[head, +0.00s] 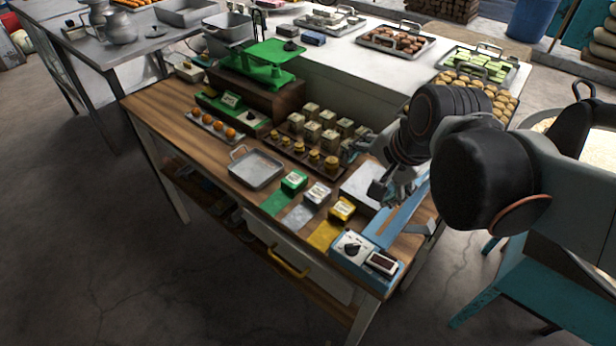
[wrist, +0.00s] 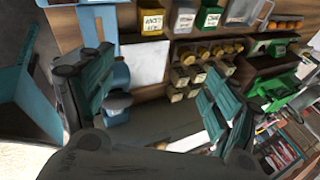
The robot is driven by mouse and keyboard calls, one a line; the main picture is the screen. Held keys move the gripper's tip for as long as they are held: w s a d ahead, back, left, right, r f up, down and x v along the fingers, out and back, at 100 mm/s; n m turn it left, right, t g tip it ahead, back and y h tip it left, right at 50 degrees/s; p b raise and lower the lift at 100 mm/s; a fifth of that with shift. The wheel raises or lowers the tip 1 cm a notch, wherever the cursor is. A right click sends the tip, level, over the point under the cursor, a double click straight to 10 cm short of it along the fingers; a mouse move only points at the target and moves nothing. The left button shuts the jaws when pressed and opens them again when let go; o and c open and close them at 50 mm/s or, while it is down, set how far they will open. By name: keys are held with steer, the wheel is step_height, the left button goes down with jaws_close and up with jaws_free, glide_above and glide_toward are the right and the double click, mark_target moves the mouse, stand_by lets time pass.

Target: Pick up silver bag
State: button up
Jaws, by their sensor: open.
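The silver bag (head: 317,194) is a small upright block with a pale label, on the wooden table between the green bag (head: 293,182) and the yellow bag (head: 342,208). A grey strip lies in front of it. In the wrist view the silver bag (wrist: 184,19) is near the top edge, between the yellow and green ones. My gripper (head: 386,190) is to the right of the bags, above the white plate (head: 358,184). Its fingers are apart with nothing between them, and it touches none of the bags. Part of it is hidden behind my arm.
Behind the bags are gold-topped weights (head: 315,158) and several pale labelled boxes (head: 328,137). A metal tray (head: 257,168) lies to their left. A blue device with a dial (head: 366,255) sits at the front right corner. A green scale (head: 262,62) stands farther back.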

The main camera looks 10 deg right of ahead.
steer(key=m+g+y, duration=0.2)
steer(key=m, duration=1.4)
glide_toward(319, 193)
steer(key=b+x, duration=0.1)
steer(key=x, duration=0.1)
steer(key=b+x, duration=0.1)
steer(key=x, duration=0.1)
steer(key=shift+a, duration=0.35)
steer(key=x, duration=0.1)
steer(key=b+x, duration=0.1)
steer(key=x, duration=0.1)
steer(key=b+x, duration=0.1)
steer(key=shift+d+f, duration=0.25)
steer(key=shift+d, duration=0.05)
steer(key=shift+w+a+f+b, duration=0.2)
steer(key=shift+f+b, duration=0.1)
steer(key=shift+f, duration=0.15)
steer(key=shift+r, duration=0.1)
steer(key=shift+c, duration=0.3)
steer(key=c, duration=1.1)
